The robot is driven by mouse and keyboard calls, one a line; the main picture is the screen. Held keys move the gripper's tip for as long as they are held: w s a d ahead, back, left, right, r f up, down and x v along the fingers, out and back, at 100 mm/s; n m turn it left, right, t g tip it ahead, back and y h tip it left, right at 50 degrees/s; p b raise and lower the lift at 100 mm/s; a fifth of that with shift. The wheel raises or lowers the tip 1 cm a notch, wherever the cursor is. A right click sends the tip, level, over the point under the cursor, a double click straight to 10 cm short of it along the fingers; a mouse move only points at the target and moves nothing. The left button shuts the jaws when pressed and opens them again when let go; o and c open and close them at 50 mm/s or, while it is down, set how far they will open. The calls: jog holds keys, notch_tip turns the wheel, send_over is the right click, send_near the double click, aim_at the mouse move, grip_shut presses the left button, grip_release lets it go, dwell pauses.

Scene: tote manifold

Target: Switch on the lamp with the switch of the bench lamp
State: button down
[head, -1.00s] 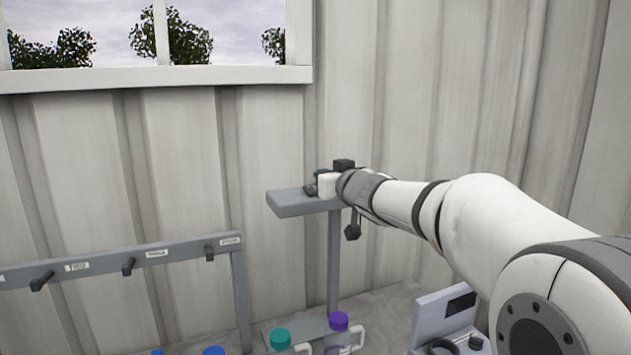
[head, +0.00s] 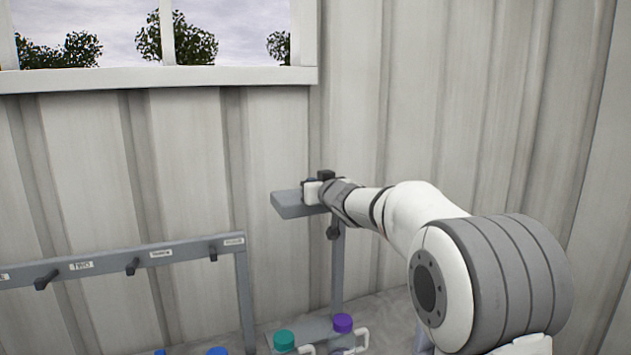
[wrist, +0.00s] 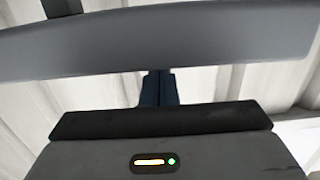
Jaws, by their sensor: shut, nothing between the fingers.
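The bench lamp's flat grey head (head: 292,207) stands on a thin grey post (head: 338,275) in the middle of the head view. My gripper (head: 307,186) is at the lamp head's right part, just above it in the picture; whether it touches cannot be told. In the wrist view my gripper's dark fingers (wrist: 158,88) are together and empty. A broad grey bar, seemingly the lamp head (wrist: 230,42), crosses the view just beyond them. I cannot make out the switch or any light from the lamp.
A grey rail with dark hooks (head: 132,266) runs along the wall at left. Blue caps (head: 217,351) show at the bottom edge. The corrugated wall (head: 440,120) is close behind.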

jog(key=shift+w+a+f+p, duration=0.15)
jog(key=shift+w+f+p, duration=0.2)
jog(key=shift+p, duration=0.2)
jog(key=shift+r, duration=0.15)
jog(key=shift+r+p, duration=0.6)
jog(key=shift+p, duration=0.2)
jog(key=r+p, duration=0.3)
jog(key=shift+w+a+r+p, duration=0.15)
jog(key=shift+w+r+p, duration=0.05)
jog(key=shift+w+p, duration=0.1)
jog(key=r+b+v, duration=0.1)
jog(key=r+v, duration=0.1)
jog(key=v, duration=0.7)
jog(key=shift+s, duration=0.25)
jog(key=shift+r, duration=0.1)
